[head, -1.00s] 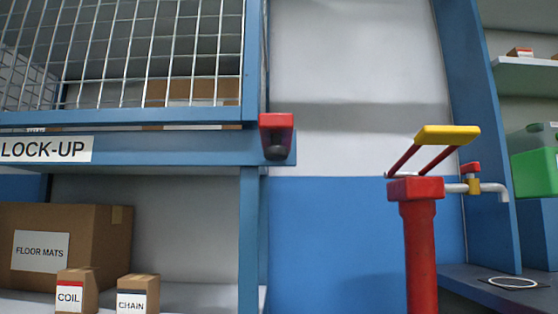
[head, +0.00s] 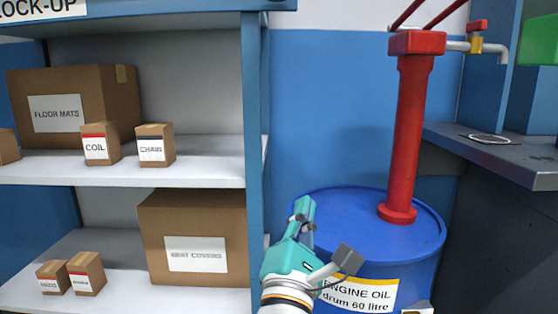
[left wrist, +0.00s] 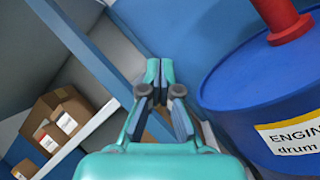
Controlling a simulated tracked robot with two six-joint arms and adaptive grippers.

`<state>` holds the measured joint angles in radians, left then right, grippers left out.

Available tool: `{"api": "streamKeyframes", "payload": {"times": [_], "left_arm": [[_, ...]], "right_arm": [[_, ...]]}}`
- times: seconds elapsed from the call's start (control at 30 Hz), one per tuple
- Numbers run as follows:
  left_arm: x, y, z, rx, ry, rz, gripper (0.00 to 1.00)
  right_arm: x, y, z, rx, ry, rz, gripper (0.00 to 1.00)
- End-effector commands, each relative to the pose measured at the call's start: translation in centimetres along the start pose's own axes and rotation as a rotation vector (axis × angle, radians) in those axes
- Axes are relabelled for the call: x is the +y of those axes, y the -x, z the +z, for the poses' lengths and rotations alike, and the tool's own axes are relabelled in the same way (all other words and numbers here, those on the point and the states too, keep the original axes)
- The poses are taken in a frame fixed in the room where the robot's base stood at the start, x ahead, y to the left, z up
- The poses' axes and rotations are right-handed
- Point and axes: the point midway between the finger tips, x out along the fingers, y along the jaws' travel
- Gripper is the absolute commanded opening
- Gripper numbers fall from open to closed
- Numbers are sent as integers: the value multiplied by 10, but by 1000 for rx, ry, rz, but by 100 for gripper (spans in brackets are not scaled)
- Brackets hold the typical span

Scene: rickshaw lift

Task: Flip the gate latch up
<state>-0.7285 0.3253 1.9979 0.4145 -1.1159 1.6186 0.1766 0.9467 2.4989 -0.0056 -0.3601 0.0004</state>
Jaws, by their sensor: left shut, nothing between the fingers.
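The gate latch is not in view now; the LOCK-UP sign (head: 40,9) is cut off at the top left of the head view, and the gate above it is out of frame. My left gripper (head: 303,208) is teal and points upward, in front of the blue wall and drum, right of the shelf post. Its fingers are together and empty. The left wrist view shows the closed fingertips (left wrist: 158,70) with nothing between them. My right gripper cannot be made out.
A blue oil drum (head: 345,220) with a red pump (head: 407,130) stands right of my left gripper. The blue shelf post (head: 255,130) is at its left, with boxes such as FLOOR MATS (head: 75,105) on the shelves. A dark bench (head: 500,155) is at right.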

Motion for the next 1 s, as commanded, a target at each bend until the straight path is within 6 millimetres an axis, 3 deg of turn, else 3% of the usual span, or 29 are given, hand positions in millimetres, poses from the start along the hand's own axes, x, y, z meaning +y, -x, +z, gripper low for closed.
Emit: {"api": "streamKeyframes", "payload": {"times": [0.03,0.1,0.2,0.33,0.5,1.0], "left_arm": [[28,5,31,-47,131,76,0],[64,13,62,-99,299,160,0],[105,27,93,-163,500,247,0],[139,41,113,-218,670,312,0],[154,47,120,-241,743,339,0],[158,40,123,-239,740,338,0]], "right_arm": [[2,-5,0,0,0,0,76],[3,-7,0,0,0,0,76],[4,-10,0,0,0,0,76],[4,-11,0,0,0,0,76],[4,-12,0,0,0,0,76],[4,-11,0,0,0,0,76]]}}
